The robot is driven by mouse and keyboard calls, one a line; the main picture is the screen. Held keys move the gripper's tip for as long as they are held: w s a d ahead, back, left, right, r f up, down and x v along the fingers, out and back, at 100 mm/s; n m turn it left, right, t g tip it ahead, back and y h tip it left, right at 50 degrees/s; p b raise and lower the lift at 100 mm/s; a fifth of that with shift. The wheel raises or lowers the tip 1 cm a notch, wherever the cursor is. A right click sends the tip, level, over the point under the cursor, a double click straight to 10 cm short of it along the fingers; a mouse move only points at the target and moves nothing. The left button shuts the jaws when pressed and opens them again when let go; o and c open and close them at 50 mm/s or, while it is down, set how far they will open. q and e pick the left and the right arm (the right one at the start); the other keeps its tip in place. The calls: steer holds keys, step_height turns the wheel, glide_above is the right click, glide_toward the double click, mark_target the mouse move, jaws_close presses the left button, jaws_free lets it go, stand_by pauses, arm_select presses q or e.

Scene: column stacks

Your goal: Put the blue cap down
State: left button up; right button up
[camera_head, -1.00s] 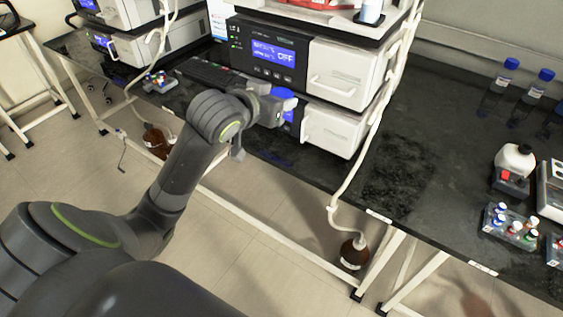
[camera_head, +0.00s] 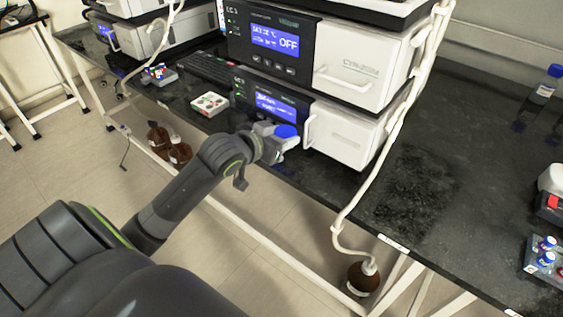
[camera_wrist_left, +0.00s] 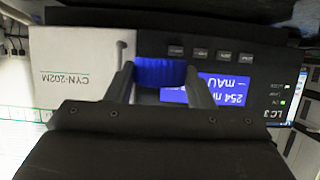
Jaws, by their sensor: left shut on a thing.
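The blue cap (camera_head: 286,131) is held in my left gripper (camera_head: 277,141), in front of the lower instrument of the middle stack, at the black bench's front edge. In the left wrist view the blue cap (camera_wrist_left: 160,73) sits between the two fingers of my left gripper (camera_wrist_left: 160,80), which touch its sides. The cap looks clear of the bench top, but the head view does not show its height well. My right gripper is not in view.
The black bench (camera_head: 420,180) has bare room right of the stack. White tubing (camera_head: 372,175) hangs down to a brown bottle (camera_head: 362,279). Vials (camera_head: 543,256) stand at right.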

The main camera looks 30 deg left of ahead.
mark_target(281, 165)
arm_select(q)
step_height(281, 165, down, 7)
steer(key=shift+f+b, duration=0.2)
steer(key=shift+b, duration=0.6)
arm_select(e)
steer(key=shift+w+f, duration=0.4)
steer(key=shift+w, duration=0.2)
arm_select(q)
steer(key=shift+f, duration=0.1)
steer(key=o, duration=0.9)
steer(key=shift+o, duration=0.2)
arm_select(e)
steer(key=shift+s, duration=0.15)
